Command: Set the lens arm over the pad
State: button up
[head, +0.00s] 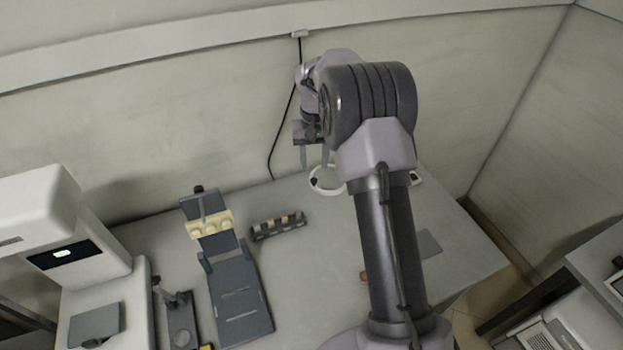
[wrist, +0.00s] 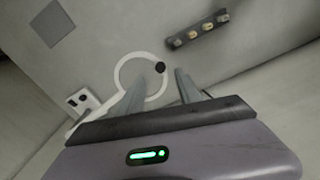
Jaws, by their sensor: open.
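The lens arm is a white ring with a black knob on its rim; in the head view the ring (head: 318,190) lies at the back of the table, partly hidden by my arm. In the wrist view the ring (wrist: 121,66) joins a white bar leading to a small base (wrist: 82,101). The pad is a flat grey square (wrist: 53,23), apart from the ring; in the head view the pad (head: 429,244) shows right of my arm. My gripper (head: 315,160) is open and empty above the ring. In the wrist view its fingertips (wrist: 160,76) flank the black knob.
A dark strip (head: 278,227) with several light blocks lies left of the ring. A dark grey stand (head: 240,300) with a cream piece and a white machine (head: 60,235) stand farther left. The wall (head: 180,110) rises close behind. The table's middle is mostly clear.

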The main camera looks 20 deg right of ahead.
aim_at(314, 180)
notch_tip(314, 180, down, 6)
jog(key=shift+r+b, duration=0.1)
jog(key=shift+b, duration=0.4)
grip_shut()
dwell(1.1)
